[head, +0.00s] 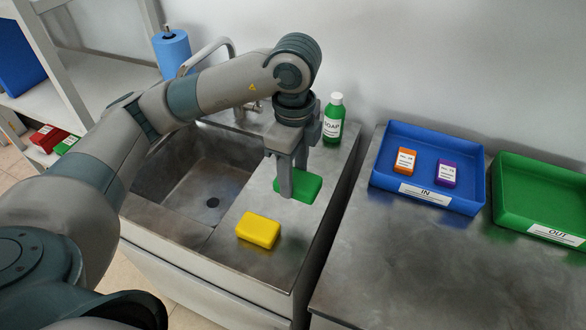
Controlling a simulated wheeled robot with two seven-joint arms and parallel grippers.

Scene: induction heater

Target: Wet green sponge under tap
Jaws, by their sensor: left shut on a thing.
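The green sponge (309,188) is at the right part of the sink unit, on or just above the steel drainboard. My left gripper (291,190) points down from above and is shut on the green sponge; its finger covers part of the sponge. The tap (205,54) is a curved metal spout behind the sink basin (188,182), partly hidden by my left arm. My right gripper is not in view.
A yellow sponge (258,231) lies on the drainboard in front of my gripper. A green soap bottle (333,119) stands behind it. A blue IN tray (383,173) and green OUT tray (540,190) sit on the right table. A blue paper roll (172,52) stands behind the sink.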

